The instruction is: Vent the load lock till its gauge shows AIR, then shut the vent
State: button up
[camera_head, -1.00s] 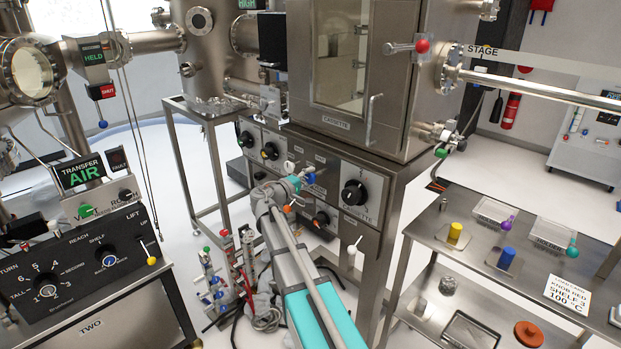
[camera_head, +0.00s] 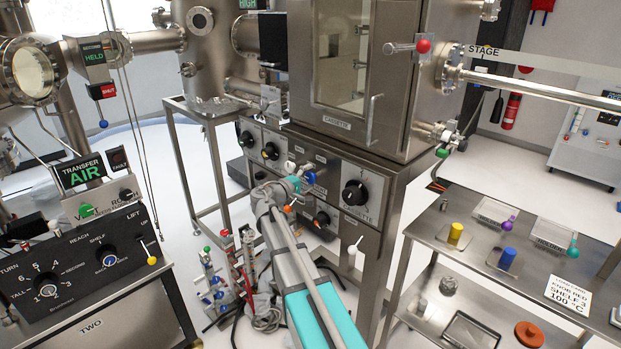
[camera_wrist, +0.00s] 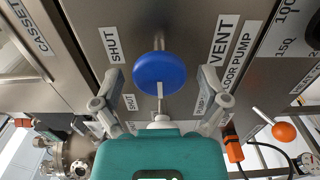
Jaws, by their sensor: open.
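A round blue vent knob (camera_wrist: 160,70) stands out from the steel panel, between a SHUT label (camera_wrist: 112,45) and a VENT label (camera_wrist: 223,40) in the wrist view. My gripper (camera_wrist: 161,84) is open, one finger on each side of the knob, with gaps to both. In the head view the blue knob (camera_head: 310,178) is just beyond my gripper (camera_head: 298,184), under the CASSETTE chamber (camera_head: 340,130). I cannot tell the knob's setting from these views. A TRANSFER display (camera_head: 82,172) at left reads AIR in green. I cannot make out a separate load lock gauge.
An orange ball lever (camera_wrist: 284,131) and an orange-black part (camera_wrist: 232,147) are right of my gripper. A black CASSETTE knob (camera_head: 355,193) is on the panel's right. A steel cart (camera_head: 470,205) with colored pieces stands at right. Tubing and small valves crowd the floor below.

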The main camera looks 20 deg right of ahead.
jog(key=shift+s+a, duration=0.1)
jog(key=shift+a, duration=0.05)
jog(key=v, duration=1.1)
jog(key=shift+a, duration=0.3)
jog(key=shift+s, duration=0.15)
dwell(0.4)
jog(key=s+a+f+m+g+y+p, duration=0.1)
jog(key=s+f+m+g+y+p, duration=0.25)
jog(key=s+f+y+p, duration=0.6)
jog(key=s+a+g+y, duration=0.2)
jog(key=s+a+y, duration=0.5)
jog(key=s+a, duration=0.3)
jog(key=shift+s+r+m+g, duration=0.35)
jog(key=shift+s+r, duration=0.15)
jog(key=shift+s, duration=0.8)
jog(key=shift+y, duration=0.25)
dwell(1.5)
